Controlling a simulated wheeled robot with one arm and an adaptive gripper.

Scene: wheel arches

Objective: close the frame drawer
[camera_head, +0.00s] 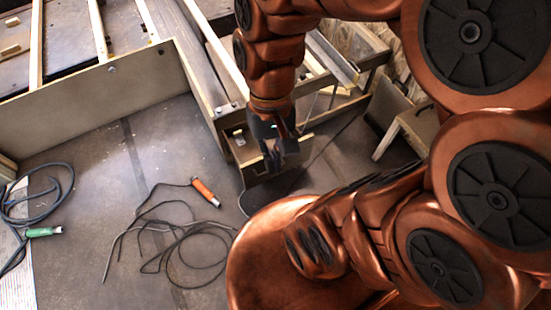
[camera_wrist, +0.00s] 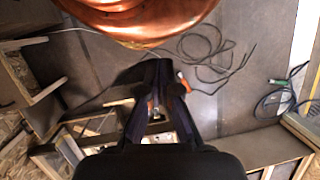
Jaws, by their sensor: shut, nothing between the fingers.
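The frame drawer (camera_head: 257,174) is a small wooden box drawer at the near end of the timber frame in the head view. It stands out from the frame, so it is at least partly open. My gripper (camera_head: 273,160) points down at the drawer's front and covers part of it. In the wrist view my gripper (camera_wrist: 158,66) has its dark fingers converging, shut and empty. Pieces of the drawer's wood show around and between the fingers there. I cannot tell whether the fingertips touch the drawer front. My arm hides part of the frame behind.
The wooden frame (camera_head: 110,95) fills the upper left. Loose cables with an orange-handled tool (camera_head: 205,192) and a green-handled tool (camera_head: 44,232) lie on the floor at left. A small wooden piece (camera_head: 412,130) stands at right. Floor before the drawer is mostly clear.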

